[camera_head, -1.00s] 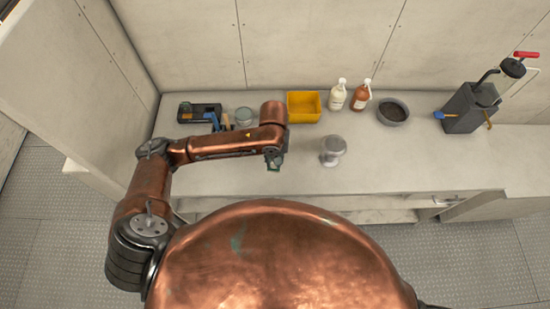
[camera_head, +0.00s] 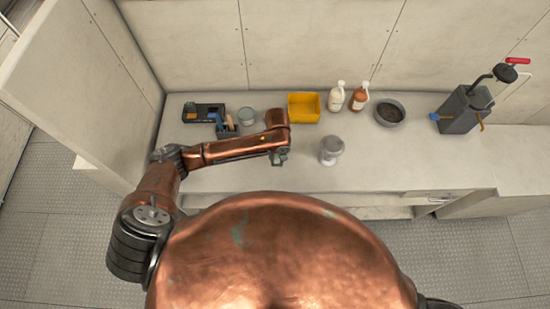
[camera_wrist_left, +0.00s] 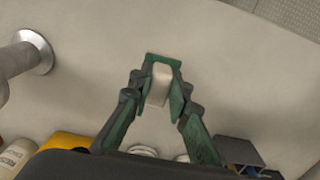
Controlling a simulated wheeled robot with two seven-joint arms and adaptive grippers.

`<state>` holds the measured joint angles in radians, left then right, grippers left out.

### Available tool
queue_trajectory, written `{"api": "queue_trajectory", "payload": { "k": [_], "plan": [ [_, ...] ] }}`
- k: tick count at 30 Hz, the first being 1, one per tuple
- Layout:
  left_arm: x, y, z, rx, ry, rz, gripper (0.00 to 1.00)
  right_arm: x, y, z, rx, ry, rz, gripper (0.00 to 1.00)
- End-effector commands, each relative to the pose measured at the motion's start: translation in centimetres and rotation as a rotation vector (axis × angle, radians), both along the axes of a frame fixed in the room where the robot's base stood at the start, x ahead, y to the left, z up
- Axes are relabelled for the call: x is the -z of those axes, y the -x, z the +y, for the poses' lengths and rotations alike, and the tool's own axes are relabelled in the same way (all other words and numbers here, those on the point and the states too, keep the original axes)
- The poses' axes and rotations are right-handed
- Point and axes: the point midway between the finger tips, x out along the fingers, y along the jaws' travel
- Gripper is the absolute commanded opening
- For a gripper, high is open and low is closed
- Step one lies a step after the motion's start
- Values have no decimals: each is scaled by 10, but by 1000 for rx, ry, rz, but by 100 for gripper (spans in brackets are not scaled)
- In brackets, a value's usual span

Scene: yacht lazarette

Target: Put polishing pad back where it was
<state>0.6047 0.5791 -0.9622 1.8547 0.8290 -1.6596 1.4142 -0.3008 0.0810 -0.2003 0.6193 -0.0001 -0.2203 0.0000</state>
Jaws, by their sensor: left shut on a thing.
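My left gripper (camera_head: 279,158) hangs above the front part of the worktop, left of a silver stand-like object (camera_head: 331,150). In the left wrist view its green fingers (camera_wrist_left: 161,78) are closed on a small off-white block, which looks like the polishing pad (camera_wrist_left: 158,88). The pad is partly hidden by the fingers, and in the head view I cannot make it out. My right gripper is not in view.
Along the back of the worktop (camera_head: 400,170) are a black tray (camera_head: 195,108), a tool caddy (camera_head: 228,132), a grey tin (camera_head: 246,115), a yellow bin (camera_head: 304,108), two bottles (camera_head: 336,98) and a bowl (camera_head: 390,113). A grey pump canister (camera_head: 462,112) stands right.

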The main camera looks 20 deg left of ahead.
Motion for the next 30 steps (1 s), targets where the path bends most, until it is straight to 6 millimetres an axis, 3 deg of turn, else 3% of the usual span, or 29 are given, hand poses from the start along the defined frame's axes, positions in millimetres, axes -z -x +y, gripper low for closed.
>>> {"api": "queue_trajectory", "payload": {
  "k": [10, 16, 27, 28, 30],
  "plan": [
    [24, -17, 11, -1, -1, 0, 0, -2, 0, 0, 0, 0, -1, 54],
    [51, -17, 11, 0, -1, 0, 0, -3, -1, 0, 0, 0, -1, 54],
    [57, -17, 11, 0, 1, 0, 0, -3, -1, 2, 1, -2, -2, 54],
    [57, -17, 11, 0, 1, -1, 18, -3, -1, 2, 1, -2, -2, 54],
    [57, -17, 11, 1, 1, -1, 23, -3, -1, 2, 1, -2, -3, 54]
  ]
}}
